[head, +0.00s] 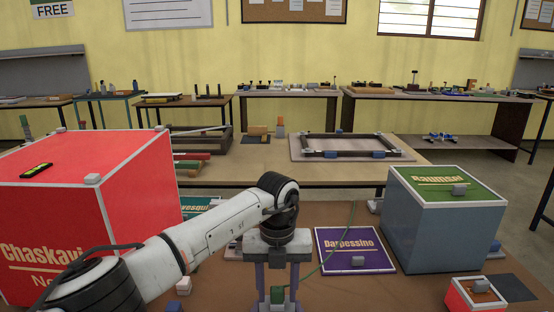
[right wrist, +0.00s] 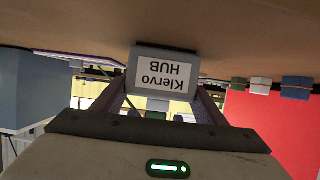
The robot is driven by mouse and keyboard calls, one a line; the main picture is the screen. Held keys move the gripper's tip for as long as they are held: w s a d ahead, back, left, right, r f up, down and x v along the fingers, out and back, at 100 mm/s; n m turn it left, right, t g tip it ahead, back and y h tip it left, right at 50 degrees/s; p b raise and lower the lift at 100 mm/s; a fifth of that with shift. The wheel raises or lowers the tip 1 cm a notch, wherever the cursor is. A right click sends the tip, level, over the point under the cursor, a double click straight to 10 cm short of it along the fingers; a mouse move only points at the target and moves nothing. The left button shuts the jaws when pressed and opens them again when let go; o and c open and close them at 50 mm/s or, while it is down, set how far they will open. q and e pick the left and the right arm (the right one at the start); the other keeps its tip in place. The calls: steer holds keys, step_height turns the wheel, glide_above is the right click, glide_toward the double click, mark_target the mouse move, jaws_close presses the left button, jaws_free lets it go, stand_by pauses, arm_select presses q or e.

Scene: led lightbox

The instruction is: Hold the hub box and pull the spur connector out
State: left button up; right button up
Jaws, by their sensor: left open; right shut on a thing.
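The spur connector (head: 277,294) is a small green piece with a thin green cable at the bottom centre of the head view. My left gripper (head: 277,284) points straight down over it, open, with one purple finger on each side; contact cannot be told. The hub box (right wrist: 163,76) is a grey block with a white "Klervo HUB" label, upside down in the right wrist view. My right gripper (right wrist: 160,105) is shut on it. The right arm does not show in the head view, and most of the hub is cut off there.
A large red box (head: 130,215) stands at left, a grey-blue box (head: 445,230) with a green top at right. A small red box (head: 475,295) is at front right. Benches line the back.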

mark_target(277, 288)
arm_select(q)
steer(key=shift+c, duration=0.3)
jaws_close()
steer(key=shift+r, duration=0.1)
steer(key=shift+r, duration=2.85)
arm_select(e)
steer(key=o, duration=1.6)
steer(key=shift+c, duration=0.2)
